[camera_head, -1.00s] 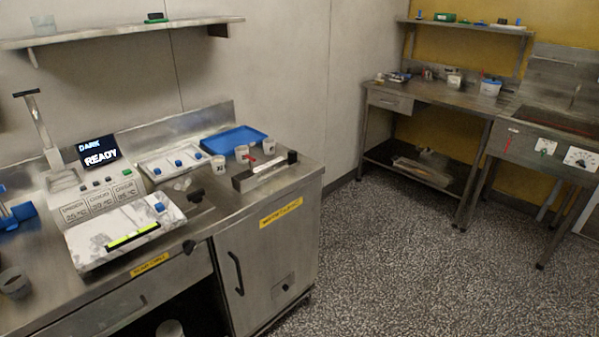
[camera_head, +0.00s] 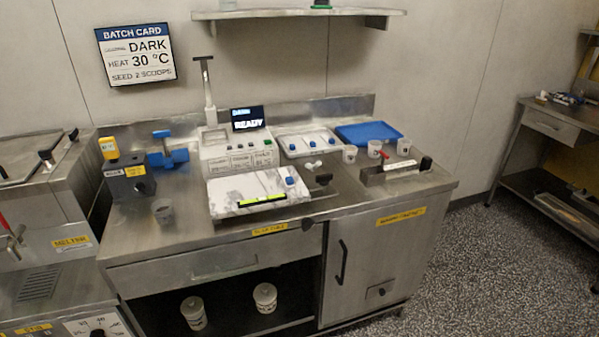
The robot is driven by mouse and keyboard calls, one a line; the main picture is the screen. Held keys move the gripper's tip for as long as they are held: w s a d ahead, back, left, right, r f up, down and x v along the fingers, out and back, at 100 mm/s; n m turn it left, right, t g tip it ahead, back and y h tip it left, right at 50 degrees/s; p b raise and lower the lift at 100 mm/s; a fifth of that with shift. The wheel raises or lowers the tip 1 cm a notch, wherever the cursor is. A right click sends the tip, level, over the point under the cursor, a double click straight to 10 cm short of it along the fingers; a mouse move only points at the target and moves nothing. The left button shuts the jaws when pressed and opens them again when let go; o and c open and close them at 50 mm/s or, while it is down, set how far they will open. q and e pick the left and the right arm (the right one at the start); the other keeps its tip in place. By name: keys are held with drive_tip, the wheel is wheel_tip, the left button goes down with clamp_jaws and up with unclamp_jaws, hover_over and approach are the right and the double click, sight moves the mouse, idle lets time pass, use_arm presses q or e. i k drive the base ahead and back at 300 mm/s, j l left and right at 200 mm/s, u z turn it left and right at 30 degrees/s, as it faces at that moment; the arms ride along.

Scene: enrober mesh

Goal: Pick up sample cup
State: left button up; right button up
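Two white lidded tubs (camera_head: 193,313) and (camera_head: 265,298) stand on the shelf under the bench. Neither of my grippers is in view.
A machine with a marble slab (camera_head: 235,194) and a READY screen (camera_head: 248,119) fills the bench middle. A dark grey block (camera_head: 128,178) stands at left, a blue tray (camera_head: 355,133) at back right. The melter (camera_head: 45,262) adjoins at left. Speckled floor (camera_head: 480,260) is free at right.

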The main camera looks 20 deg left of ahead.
sight(164, 212)
drive_tip(key=u, duration=1.45)
